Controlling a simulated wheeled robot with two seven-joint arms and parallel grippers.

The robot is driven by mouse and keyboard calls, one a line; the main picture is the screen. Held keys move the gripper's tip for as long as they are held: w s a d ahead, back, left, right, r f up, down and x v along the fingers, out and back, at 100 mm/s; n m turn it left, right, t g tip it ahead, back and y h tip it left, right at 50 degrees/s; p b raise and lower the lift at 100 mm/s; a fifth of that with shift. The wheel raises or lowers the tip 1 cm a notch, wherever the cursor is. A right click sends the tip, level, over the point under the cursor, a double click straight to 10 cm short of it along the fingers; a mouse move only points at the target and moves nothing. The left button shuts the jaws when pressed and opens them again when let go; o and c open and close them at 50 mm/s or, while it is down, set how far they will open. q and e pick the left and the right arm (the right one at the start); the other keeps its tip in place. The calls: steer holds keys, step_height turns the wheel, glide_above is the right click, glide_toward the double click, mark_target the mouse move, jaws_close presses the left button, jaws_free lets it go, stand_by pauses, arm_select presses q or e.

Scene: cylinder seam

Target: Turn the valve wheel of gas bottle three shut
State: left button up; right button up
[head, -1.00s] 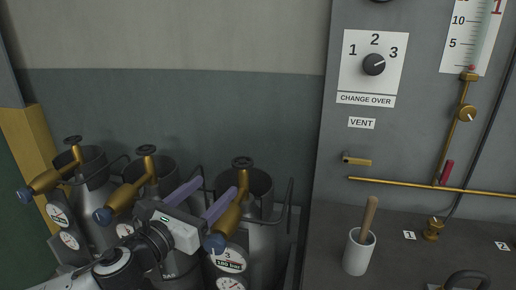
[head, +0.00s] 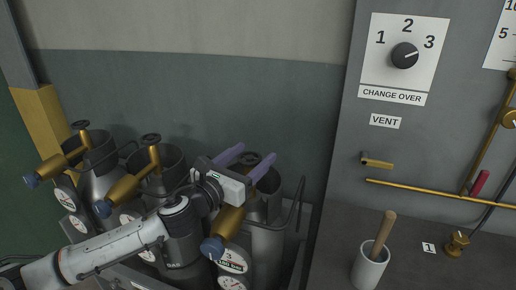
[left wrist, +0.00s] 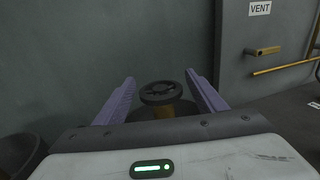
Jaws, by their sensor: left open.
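Gas bottle three (head: 268,240) is the rightmost of the grey bottles, with a plate marked 3 (head: 232,256) on its front. Its brass valve (head: 228,220) has a blue cap at the lower end. Its dark valve wheel (head: 250,157) shows partly behind my left gripper; in the left wrist view the wheel (left wrist: 161,92) appears between the two fingers. My left gripper (head: 257,151) is open, its purple fingers on either side of the wheel in the picture, with gaps on both sides. Whether the fingers are level with the wheel I cannot tell. My right gripper is not in view.
Two more bottles with brass valves and wheels (head: 151,139) (head: 80,125) stand to the left. A dark rail (head: 300,205) rises right of bottle three. A white cup (head: 369,268) with a wooden handle stands on the bench, below the change-over knob (head: 404,55).

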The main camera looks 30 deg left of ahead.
arm_select(q)
steer(key=shift+w+r, duration=0.1)
steer(key=shift+w, duration=1.45)
steer(key=c, duration=1.1)
steer(key=shift+o, duration=0.2)
